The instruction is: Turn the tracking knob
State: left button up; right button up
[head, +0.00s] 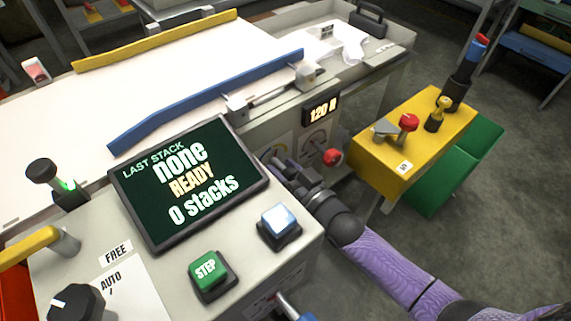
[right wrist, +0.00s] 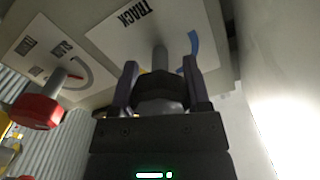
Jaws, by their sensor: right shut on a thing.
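The tracking knob (right wrist: 160,88) is a dark knob on a grey shaft, in front of a white plate marked TRACK (right wrist: 128,28) in the right wrist view. A blue arc shows on that plate beside the shaft. My right gripper (right wrist: 160,78) has one finger on each side of the knob and is shut on it. In the head view my right gripper (head: 274,165) reaches the machine's front face just right of the display (head: 190,182), and the knob is hidden there. The knob's pointer, if any, cannot be made out. My left gripper is not in view.
A red knob (right wrist: 40,108) sits beside the gripper on the neighbouring plate, and a red knob (head: 332,157) shows in the head view. The control panel holds a green STEP button (head: 207,269) and a pale blue button (head: 278,219). A yellow box (head: 385,160) with levers stands right.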

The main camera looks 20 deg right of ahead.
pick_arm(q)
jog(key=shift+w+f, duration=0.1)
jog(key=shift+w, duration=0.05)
pick_arm(e)
jog(key=o, duration=1.3)
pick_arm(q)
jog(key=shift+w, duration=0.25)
pick_arm(e)
jog(key=shift+s, duration=0.1)
